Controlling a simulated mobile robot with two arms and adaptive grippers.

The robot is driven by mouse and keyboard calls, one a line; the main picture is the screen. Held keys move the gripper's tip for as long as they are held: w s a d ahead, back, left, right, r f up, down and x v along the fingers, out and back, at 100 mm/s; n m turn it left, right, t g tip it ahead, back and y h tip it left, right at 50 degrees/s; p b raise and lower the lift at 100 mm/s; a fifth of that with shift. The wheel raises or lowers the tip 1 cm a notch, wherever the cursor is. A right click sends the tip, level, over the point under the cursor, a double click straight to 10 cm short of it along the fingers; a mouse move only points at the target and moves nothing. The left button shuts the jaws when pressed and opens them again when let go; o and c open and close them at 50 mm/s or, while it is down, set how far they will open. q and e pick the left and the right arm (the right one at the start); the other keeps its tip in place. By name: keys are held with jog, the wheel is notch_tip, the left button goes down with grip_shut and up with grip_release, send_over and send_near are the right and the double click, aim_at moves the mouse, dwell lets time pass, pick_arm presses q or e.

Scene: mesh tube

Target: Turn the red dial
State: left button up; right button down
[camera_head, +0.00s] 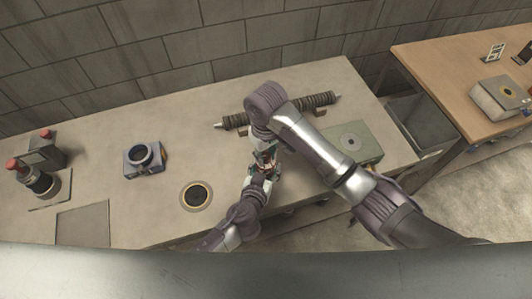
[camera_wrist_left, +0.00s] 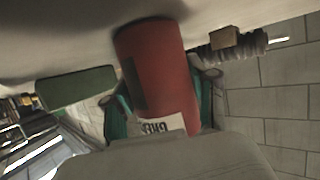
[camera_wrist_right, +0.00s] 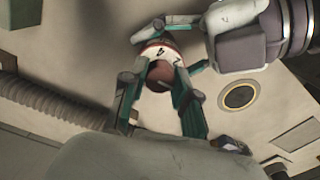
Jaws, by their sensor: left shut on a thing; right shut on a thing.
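A red cylinder (camera_wrist_left: 155,65) with a white printed label fills the middle of the left wrist view. The right wrist view shows a reddish-brown dial end (camera_wrist_right: 160,74) with a white numbered band. My left gripper (camera_head: 262,177) is shut around the cylinder; its teal fingers flank it in the left wrist view. My right gripper (camera_wrist_right: 156,88) is shut with its fingers on either side of the dial end, opposite the left gripper. In the head view the two grippers meet near the table's front, and the dial is mostly hidden between them.
A ribbed mesh tube (camera_head: 315,101) lies behind my right arm. A green box (camera_head: 352,142) stands at right, partly covered by that arm. A black disc (camera_head: 197,195), a blue device (camera_head: 144,158) and a red-topped dark device (camera_head: 40,182) are at left. A wooden table (camera_head: 450,60) stands farther right.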

aim_at(266, 156)
jog(key=shift+m, duration=0.3)
dwell(0.4)
jog(key=c, duration=0.9)
grip_release()
jog(key=shift+o, duration=0.2)
jog(key=shift+r, duration=0.1)
notch_tip(266, 156, up, 12)
